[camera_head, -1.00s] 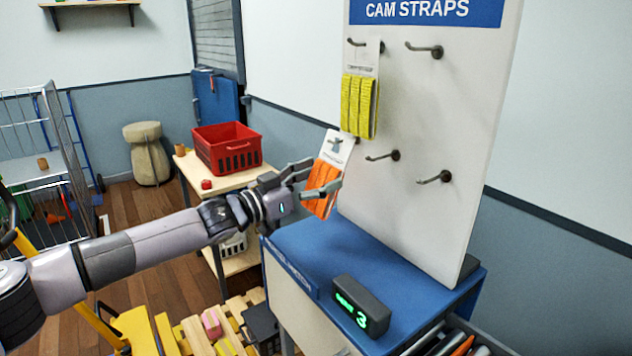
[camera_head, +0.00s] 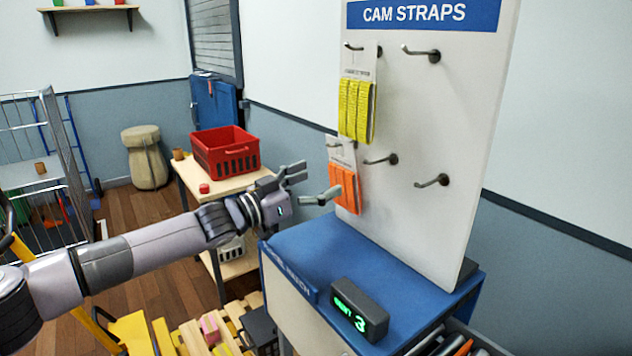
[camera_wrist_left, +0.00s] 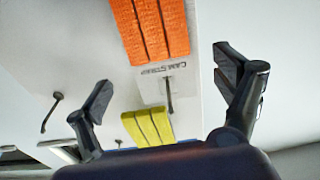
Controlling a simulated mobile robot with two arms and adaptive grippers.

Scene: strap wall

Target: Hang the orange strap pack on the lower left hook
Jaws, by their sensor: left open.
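The orange strap pack (camera_head: 345,187), with a white card on top, hangs upright at the lower left of the white board (camera_head: 445,120). A hook tip (camera_head: 335,144) shows through its card, so it appears to hang on the leftmost lower hook. It also shows in the left wrist view (camera_wrist_left: 150,28), at the top. My left gripper (camera_head: 318,180) is open and empty, just left of the pack. Its lower fingertip comes close to the pack in the head view; I cannot tell whether they touch. My right gripper is not in view.
A yellow strap pack (camera_head: 356,110) hangs just above the orange one. Bare hooks (camera_head: 382,159) stick out to the right. A blue-topped cabinet (camera_head: 318,262) with a digital display (camera_head: 360,308) stands below. A red crate (camera_head: 225,152) stands on a table behind my arm.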

